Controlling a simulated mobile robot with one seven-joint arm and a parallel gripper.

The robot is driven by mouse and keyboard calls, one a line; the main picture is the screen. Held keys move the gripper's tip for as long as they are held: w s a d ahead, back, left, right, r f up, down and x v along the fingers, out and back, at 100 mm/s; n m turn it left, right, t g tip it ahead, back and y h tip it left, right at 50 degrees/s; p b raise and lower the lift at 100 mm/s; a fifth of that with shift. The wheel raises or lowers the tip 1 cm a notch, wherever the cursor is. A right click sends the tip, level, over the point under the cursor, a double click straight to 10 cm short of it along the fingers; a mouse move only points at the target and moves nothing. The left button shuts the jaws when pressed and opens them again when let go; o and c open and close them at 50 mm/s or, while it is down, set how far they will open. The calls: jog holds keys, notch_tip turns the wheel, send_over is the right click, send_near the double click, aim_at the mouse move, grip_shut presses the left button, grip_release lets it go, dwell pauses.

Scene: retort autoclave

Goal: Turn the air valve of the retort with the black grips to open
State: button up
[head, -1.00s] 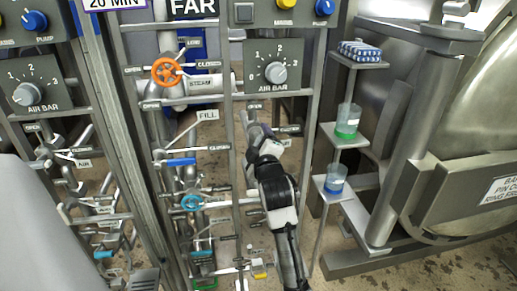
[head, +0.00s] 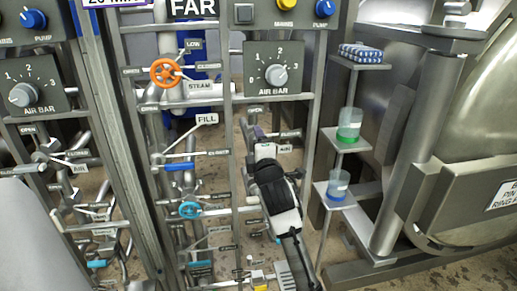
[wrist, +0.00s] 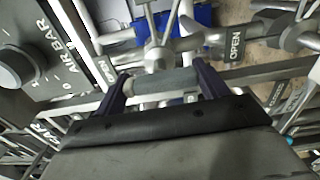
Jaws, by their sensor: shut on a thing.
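The air valve of the panel marked FAR is mostly hidden behind my gripper (head: 258,133) in the head view; its AIR label (head: 285,149) shows beside it. In the wrist view my gripper (wrist: 161,86) has its two dark purple fingers at either end of a grey, rounded handle bar (wrist: 165,80), and is shut on it. A metal hub with thin spokes (wrist: 157,58) shows just beyond the bar. OPEN labels (wrist: 236,43) stand on both sides of it. I cannot make out black grips on the retort.
Above is an AIR BAR dial (head: 276,75). Left are an orange STEAM handwheel (head: 165,73) and a blue handwheel (head: 190,210). Right is a stand with cups (head: 350,125) and the large metal retort (head: 470,120). Pipes and frame bars crowd close around my gripper.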

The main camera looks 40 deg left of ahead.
jog(key=o, duration=1)
jog(key=b+v, duration=0.2)
jog(key=v, duration=1.1)
jog(key=shift+s+d, duration=0.25)
jog(key=shift+s, duration=0.05)
